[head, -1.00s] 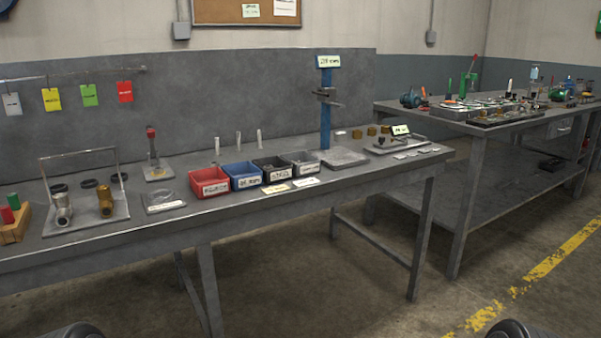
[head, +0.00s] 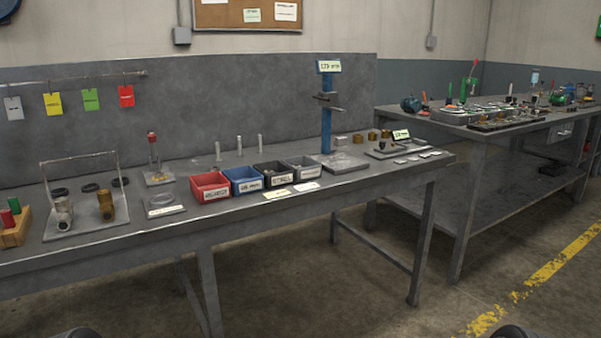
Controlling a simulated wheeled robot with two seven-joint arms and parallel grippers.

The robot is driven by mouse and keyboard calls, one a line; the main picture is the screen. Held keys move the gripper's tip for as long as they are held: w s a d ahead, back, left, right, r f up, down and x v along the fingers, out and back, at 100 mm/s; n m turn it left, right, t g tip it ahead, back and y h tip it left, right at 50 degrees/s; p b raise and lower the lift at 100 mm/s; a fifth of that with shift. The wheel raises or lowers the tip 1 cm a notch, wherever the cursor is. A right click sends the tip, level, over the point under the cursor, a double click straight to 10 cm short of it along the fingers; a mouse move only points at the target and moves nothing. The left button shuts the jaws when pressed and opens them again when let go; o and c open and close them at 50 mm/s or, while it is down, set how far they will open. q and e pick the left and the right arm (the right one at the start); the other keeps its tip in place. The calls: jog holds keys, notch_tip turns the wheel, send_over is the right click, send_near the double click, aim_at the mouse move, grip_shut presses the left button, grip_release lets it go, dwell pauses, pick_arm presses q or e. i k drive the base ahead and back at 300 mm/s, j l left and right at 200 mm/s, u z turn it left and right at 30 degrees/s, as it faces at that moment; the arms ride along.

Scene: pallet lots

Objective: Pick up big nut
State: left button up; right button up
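Several small brass-coloured pieces (head: 373,136) that look like nuts stand at the back right of the near workbench. A paler grey piece (head: 340,140) sits just left of them. They are too small to tell which is the big nut. The black bin (head: 273,180) and the grey bin (head: 300,171) hold small parts that I cannot make out. Neither of my grippers shows; only dark rounded parts appear at the bottom edge.
The near workbench (head: 330,198) also carries a red bin (head: 210,193), a blue bin (head: 243,185), a blue post stand (head: 326,120) and a wire-framed fixture (head: 90,222). A second bench (head: 440,120) stands at the right. Floor before the near bench is clear.

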aim_at(160, 175)
jog(key=i+j+z, duration=0.15)
jog(key=j+z, duration=0.25)
jog(key=j, duration=0.3)
jog(key=j+z, duration=0.45)
jog(key=j, duration=0.25)
jog(key=i, duration=0.05)
